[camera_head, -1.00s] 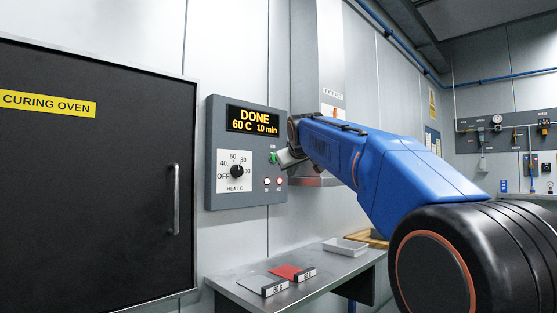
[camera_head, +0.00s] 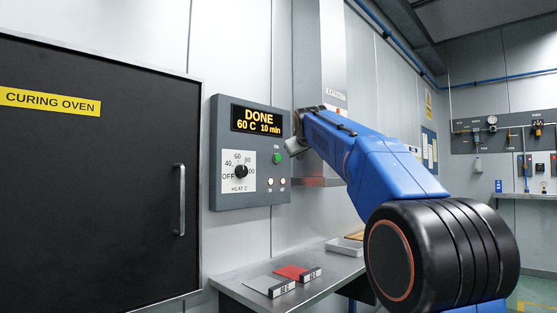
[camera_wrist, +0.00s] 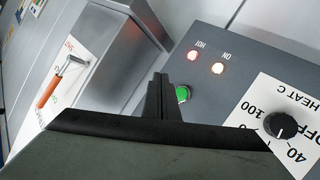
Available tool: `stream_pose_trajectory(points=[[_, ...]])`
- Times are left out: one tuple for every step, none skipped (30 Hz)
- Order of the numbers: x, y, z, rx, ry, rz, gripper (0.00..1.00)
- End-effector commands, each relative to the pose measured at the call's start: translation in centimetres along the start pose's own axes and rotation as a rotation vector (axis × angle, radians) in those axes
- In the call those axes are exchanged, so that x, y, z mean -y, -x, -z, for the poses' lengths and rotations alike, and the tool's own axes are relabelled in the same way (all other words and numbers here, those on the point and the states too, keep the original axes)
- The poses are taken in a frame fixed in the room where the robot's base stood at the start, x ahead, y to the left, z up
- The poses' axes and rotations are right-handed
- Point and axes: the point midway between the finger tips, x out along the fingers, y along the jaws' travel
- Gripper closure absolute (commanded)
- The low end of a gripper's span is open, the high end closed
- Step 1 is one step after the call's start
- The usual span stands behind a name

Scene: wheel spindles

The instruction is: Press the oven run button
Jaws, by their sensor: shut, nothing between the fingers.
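The oven control panel (camera_head: 218,150) is a grey box on the wall, right of the curing oven (camera_head: 90,190). My gripper (camera_head: 291,148) is shut and empty, just right of the green button, with a small gap in the head view. In the wrist view its narrow fingers (camera_wrist: 160,82) overlap the panel's edge. Whether they touch the panel cannot be told.
A heat dial (camera_head: 240,171) and two small lamps (camera_head: 270,182) marked ON and HOT are on the panel. A metal duct (camera_head: 333,60) stands behind my arm.

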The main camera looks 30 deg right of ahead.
Motion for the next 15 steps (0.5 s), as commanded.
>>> stream_pose_trajectory(points=[[0.4, -0.5, 0.3, 0.000, 0.000, 0.002, 1.00], [0.5, -0.7, 0.5, -0.001, -0.001, 0.002, 1.00], [0.7, -1.0, 0.7, -0.001, 0.000, 0.001, 1.00], [0.9, -1.3, 0.9, -0.001, 0.000, 0.001, 1.00], [1.1, -1.5, 1.1, 0.000, 0.001, 0.001, 1.00], [1.4, -1.9, 1.3, -0.001, 0.000, 0.002, 1.00], [1.6, -2.1, 1.5, -0.001, 0.000, 0.002, 1.00], [1.8, -2.3, 1.7, -0.001, -0.001, 0.001, 1.00], [2.0, -2.7, 1.9, 0.000, 0.000, 0.001, 1.00], [2.1, -3.0, 2.1, 0.000, 0.000, 0.001, 1.00], [2.3, -3.2, 2.3, 0.000, 0.000, 0.001, 1.00], [2.6, -3.5, 2.5, 0.000, 0.000, 0.001, 1.00], [2.7, -3.7, 2.7, 0.000, -0.001, 0.001, 1.00], [2.9, -3.9, 2.9, 0.000, -0.001, 0.001, 1.00], [3.1, -4.2, 3.1, 0.000, -0.001, 0.001, 1.00]])
